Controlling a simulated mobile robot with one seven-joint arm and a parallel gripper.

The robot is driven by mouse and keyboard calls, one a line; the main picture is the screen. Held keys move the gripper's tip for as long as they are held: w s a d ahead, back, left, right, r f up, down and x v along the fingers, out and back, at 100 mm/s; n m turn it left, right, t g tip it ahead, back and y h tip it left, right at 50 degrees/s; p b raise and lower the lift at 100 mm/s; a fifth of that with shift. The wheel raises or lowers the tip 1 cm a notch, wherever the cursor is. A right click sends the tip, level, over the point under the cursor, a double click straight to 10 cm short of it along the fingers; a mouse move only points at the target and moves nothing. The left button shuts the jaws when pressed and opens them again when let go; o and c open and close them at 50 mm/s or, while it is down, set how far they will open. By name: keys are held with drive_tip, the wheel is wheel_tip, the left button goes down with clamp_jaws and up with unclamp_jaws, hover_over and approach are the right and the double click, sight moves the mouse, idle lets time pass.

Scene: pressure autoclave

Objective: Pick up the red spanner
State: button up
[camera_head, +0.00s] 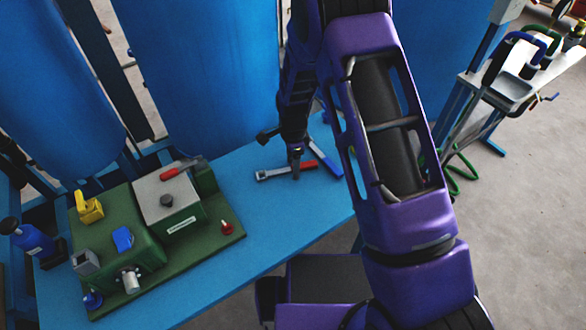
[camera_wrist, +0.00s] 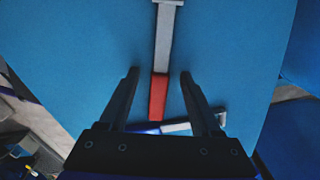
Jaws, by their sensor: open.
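The red spanner (camera_head: 273,173) has a grey metal shaft and head and a red handle. It lies on the blue table (camera_head: 262,225). In the wrist view the spanner's grey shaft (camera_wrist: 164,40) points away from me, and its red handle lies in line with the gap between my fingers. My gripper (camera_head: 296,168) is open and points down over the spanner; its two fingers also show in the wrist view (camera_wrist: 159,76), one on each side of the handle. I cannot tell the exact height of the fingertips above the table.
A blue-handled spanner (camera_wrist: 185,127) lies close by, crossing near the red handle's end and partly under my gripper. A green machine base (camera_head: 130,255) with valves stands on the table's left. Large blue tanks (camera_head: 205,70) stand behind. The table's front middle is clear.

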clamp_jaws()
idle(0.3)
